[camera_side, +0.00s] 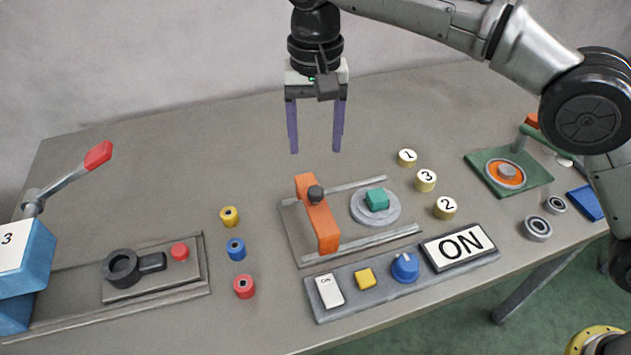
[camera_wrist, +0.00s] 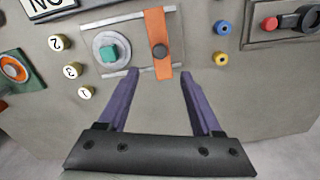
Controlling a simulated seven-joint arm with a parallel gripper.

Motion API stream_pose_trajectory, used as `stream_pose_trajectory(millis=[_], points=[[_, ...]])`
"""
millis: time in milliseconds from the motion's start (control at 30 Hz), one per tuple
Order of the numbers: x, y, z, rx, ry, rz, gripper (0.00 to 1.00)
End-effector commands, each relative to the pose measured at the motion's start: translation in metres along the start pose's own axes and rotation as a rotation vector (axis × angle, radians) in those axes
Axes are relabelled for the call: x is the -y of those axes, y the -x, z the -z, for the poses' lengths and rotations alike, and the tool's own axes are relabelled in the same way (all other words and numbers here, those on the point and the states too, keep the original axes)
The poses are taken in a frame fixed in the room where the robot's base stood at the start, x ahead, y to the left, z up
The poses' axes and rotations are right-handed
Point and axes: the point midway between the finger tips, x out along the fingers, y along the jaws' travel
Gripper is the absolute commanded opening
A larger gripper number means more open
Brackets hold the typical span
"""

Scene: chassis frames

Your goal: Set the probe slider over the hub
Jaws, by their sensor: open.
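The probe slider is an orange bar (camera_side: 319,219) with a dark round knob (camera_side: 315,193), lying across two grey rails (camera_side: 380,243). It sits toward the left end of the rails in the side view. The hub is a grey disc (camera_side: 358,211) with a teal block (camera_side: 377,199) on it, between the rails and to the right of the bar, apart from it. In the wrist view the orange bar (camera_wrist: 157,25) is right of the hub disc (camera_wrist: 99,41). My gripper (camera_side: 315,152) is open and empty, above the table behind the slider. It also shows in the wrist view (camera_wrist: 158,73).
A panel (camera_side: 330,312) with a switch, yellow button, blue knob and ON sign lies in front of the rails. Numbered pucks (camera_side: 426,180) stand right, coloured rings (camera_side: 236,249) left. A green plate (camera_side: 535,178) is far right, a red-handled lever (camera_side: 97,156) far left.

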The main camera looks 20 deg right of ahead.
Motion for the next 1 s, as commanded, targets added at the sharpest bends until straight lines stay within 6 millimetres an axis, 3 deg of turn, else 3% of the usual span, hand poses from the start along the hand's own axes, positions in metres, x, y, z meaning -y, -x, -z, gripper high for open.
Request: stream_pose_trajectory(millis=[500,700,1000], points=[[-0.001,-0.090,0.000,0.003,0.000,-0.004,0.66],[0.000,-0.104,0.000,0.001,0.000,-0.001,0.66],[-0.001,-0.106,0.000,0.001,0.000,-0.001,0.66]])
